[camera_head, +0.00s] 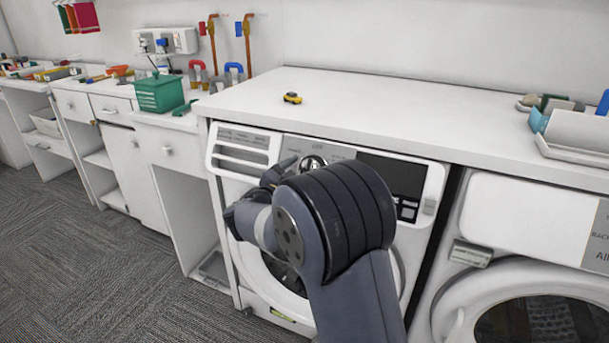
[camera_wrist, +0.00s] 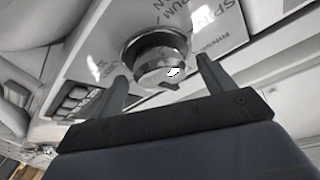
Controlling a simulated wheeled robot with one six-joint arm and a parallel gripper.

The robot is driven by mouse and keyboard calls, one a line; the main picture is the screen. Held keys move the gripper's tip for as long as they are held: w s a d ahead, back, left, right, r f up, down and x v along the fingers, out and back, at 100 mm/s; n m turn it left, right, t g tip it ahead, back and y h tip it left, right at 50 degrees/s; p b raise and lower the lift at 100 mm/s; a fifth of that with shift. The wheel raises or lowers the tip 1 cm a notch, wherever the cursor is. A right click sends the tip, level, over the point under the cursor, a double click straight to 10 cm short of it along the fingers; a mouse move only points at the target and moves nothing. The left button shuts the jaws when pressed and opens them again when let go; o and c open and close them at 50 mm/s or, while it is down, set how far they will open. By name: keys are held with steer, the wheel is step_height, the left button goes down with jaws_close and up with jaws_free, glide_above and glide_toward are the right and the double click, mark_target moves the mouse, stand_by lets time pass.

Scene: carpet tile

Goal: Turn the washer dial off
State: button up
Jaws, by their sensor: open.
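The washer (camera_head: 270,305) is white and stands under the counter, with a control panel along its top front. Its round silver dial (camera_head: 313,162) shows just above my arm in the head view. In the wrist view the dial (camera_wrist: 158,62) sits ahead of my gripper (camera_wrist: 162,82), roughly between the two fingertips. The fingers are apart, one on each side of the dial. I cannot tell whether either finger touches it.
A second machine (camera_head: 530,220) stands close on the right. Cabinets (camera_head: 130,165) and a green box (camera_head: 160,93) are on the left. Carpet floor (camera_head: 80,260) is clear at the front left.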

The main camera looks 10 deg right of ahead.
steer(key=v, duration=1)
steer(key=shift+s+a+p, duration=0.2)
steer(key=shift+a+p, duration=0.1)
steer(key=shift+p, duration=0.15)
steer(key=b+x, duration=0.1)
steer(key=x, duration=0.9)
steer(key=shift+w+d+n, duration=0.2)
steer(key=shift+d+n, duration=0.15)
steer(key=shift+n, duration=0.05)
